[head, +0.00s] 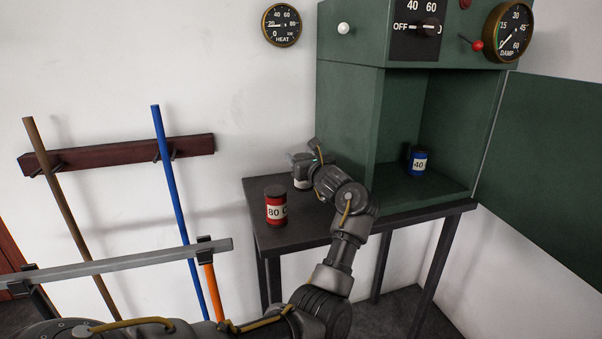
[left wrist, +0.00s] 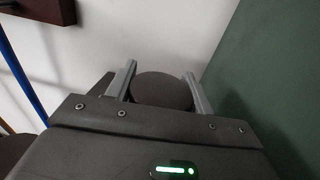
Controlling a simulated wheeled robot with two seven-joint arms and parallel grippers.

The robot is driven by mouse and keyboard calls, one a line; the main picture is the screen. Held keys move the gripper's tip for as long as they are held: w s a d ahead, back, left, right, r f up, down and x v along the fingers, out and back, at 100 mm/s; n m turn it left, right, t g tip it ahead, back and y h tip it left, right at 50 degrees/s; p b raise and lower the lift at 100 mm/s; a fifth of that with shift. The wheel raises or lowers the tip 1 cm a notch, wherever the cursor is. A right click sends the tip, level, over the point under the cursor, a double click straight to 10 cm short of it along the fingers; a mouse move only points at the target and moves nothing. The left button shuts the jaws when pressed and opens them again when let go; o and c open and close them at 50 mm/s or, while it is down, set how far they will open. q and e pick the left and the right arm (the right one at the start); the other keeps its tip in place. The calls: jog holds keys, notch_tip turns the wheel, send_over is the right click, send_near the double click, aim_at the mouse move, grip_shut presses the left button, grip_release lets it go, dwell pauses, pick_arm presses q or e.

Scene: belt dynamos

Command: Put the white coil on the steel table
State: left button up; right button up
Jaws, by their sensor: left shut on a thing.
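The white coil (head: 302,184) is at the back left of the steel table (head: 310,222), mostly hidden by my left gripper; a pale strip of its side shows low down. My left gripper (head: 301,164) is shut on it from above the table. In the left wrist view the coil's dark round top (left wrist: 162,90) sits between the two grey fingers. The coil looks upright and at or very near the tabletop; I cannot tell whether it touches. My right gripper is not in view.
A red coil (head: 276,207) marked 80 stands at the table's front left. A blue coil (head: 418,161) marked 40 stands inside the open green cabinet (head: 345,120). The cabinet door (head: 545,165) hangs open to the right. Poles lean on a wall rack (head: 120,155) at left.

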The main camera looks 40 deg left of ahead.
pick_arm(q)
jog(key=f, duration=0.1)
jog(key=a+f, duration=0.1)
jog(key=f, duration=0.1)
jog(key=w+f, duration=0.1)
jog(key=f, duration=0.1)
jog(key=shift+a, duration=0.25)
jog(key=shift+s+d+r, duration=0.1)
jog(key=shift+r, duration=0.05)
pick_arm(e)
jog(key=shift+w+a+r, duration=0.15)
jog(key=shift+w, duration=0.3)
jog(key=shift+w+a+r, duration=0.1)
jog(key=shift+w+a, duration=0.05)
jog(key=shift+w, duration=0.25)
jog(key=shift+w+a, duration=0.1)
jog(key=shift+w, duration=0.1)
pick_arm(q)
jog(key=shift+f+b, duration=0.2)
jog(key=shift+b, duration=0.1)
jog(key=o, duration=1.2)
jog(key=shift+o, duration=0.3)
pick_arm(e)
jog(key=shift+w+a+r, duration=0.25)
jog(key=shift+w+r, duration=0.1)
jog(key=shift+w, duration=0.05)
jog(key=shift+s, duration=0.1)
